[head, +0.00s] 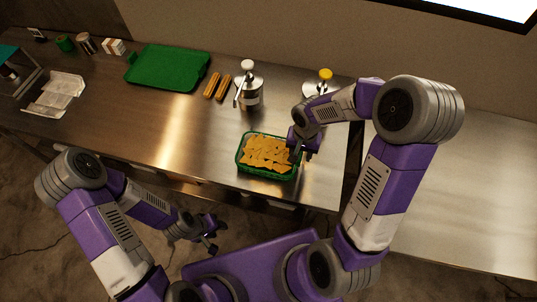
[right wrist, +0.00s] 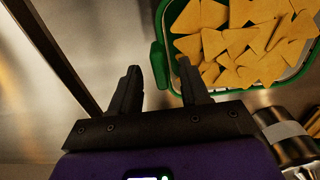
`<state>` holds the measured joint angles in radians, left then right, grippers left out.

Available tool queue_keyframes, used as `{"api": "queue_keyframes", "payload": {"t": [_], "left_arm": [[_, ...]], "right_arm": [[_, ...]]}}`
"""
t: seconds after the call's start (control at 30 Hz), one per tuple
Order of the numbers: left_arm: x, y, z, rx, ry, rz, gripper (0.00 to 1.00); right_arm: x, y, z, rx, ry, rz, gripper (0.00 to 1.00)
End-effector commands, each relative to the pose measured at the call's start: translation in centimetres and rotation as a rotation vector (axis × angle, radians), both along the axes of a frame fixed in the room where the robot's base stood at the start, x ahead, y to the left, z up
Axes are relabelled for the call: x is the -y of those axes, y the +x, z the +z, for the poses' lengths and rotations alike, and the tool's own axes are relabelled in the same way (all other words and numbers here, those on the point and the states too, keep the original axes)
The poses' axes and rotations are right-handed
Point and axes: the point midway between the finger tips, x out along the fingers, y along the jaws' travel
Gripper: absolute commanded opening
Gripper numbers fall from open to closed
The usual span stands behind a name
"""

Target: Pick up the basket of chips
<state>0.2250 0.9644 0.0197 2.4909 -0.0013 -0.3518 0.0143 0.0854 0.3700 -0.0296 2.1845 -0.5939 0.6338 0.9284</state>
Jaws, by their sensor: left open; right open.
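The green basket (head: 268,176) stands near the front edge of the steel counter, filled with tan triangular chips (head: 267,153). In the right wrist view the basket (right wrist: 175,68) is at the upper right, with its green handle (right wrist: 158,68) near the gap between my fingertips. My right gripper (head: 300,143) is open at the right end of the basket. In its wrist view the right gripper (right wrist: 158,78) has a finger on either side of the handle's line; I cannot tell whether they touch it. My left gripper (head: 212,236) is open and empty, in front of the counter.
Two brown bars (head: 217,87) and a green tray (head: 167,67) lie further left. The counter left of the basket is clear.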

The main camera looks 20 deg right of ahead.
Motion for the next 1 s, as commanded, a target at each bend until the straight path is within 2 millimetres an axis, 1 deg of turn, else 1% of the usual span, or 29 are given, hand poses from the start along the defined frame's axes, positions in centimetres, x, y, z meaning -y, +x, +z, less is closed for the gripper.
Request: {"api": "queue_keyframes", "payload": {"t": [0.03,0.1,0.3,0.33,0.6,0.63,1.0], "left_arm": [[0.0,0.01,-0.12,0.0,0.0,0.0,0.43],[0.0,0.02,-0.14,0.0,0.0,0.0,0.43],[0.0,0.02,-0.1,0.0,0.0,0.0,0.43],[0.0,0.02,-0.1,0.0,0.0,0.0,0.43],[0.0,0.02,-0.1,0.0,0.0,0.0,0.43],[0.0,0.02,-0.1,0.0,0.0,0.0,0.43],[0.0,0.02,-0.1,0.0,0.0,0.0,0.43]], "right_arm": [[-0.01,-0.05,-0.63,-0.002,0.0,0.001,0.46],[0.0,-0.05,-0.94,-0.001,0.001,-0.001,0.46],[0.0,-0.02,-0.97,0.001,0.001,-0.001,0.46],[0.0,-0.02,-0.97,0.001,0.001,-0.001,0.44],[0.0,0.0,-0.95,0.001,0.001,-0.001,0.03],[0.0,0.0,-0.95,0.001,0.001,-0.001,0.0],[-0.02,0.04,-0.91,0.003,0.001,0.0,0.0]]}}
